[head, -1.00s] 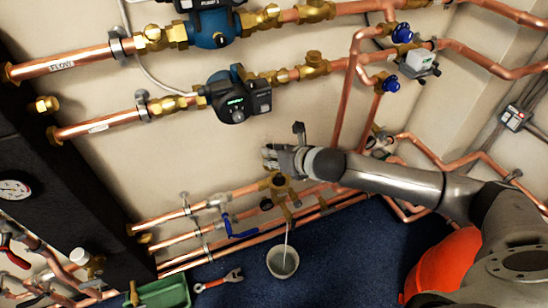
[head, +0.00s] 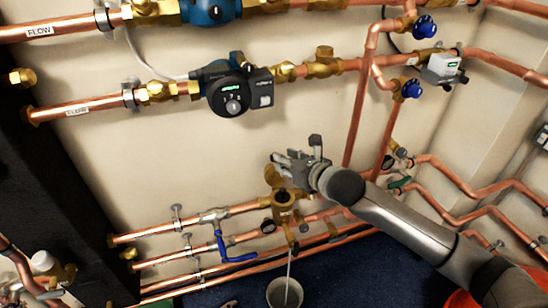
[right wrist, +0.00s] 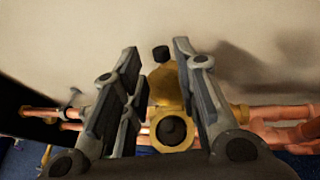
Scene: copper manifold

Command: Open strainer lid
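The brass strainer (head: 284,203) sits in the upper of the low copper pipe runs. A round brass ring with a dark centre (right wrist: 173,130) faces the right wrist camera. A brass piece with a dark knob (right wrist: 163,86) rises behind it; I cannot tell whether this is a raised lid. In the head view, a brass piece (head: 273,177) also stands up beside the ring. My right gripper (head: 284,163) is just above the strainer. In the right wrist view its fingers (right wrist: 155,85) are apart on either side of the brass, with nothing clearly gripped. My left gripper is out of view.
A thin stream runs from below the strainer into a bucket (head: 285,292) on the blue floor. A blue-handled valve (head: 222,242) is left of the strainer. A pump (head: 235,92) and vertical copper pipes (head: 362,100) are above and to the right.

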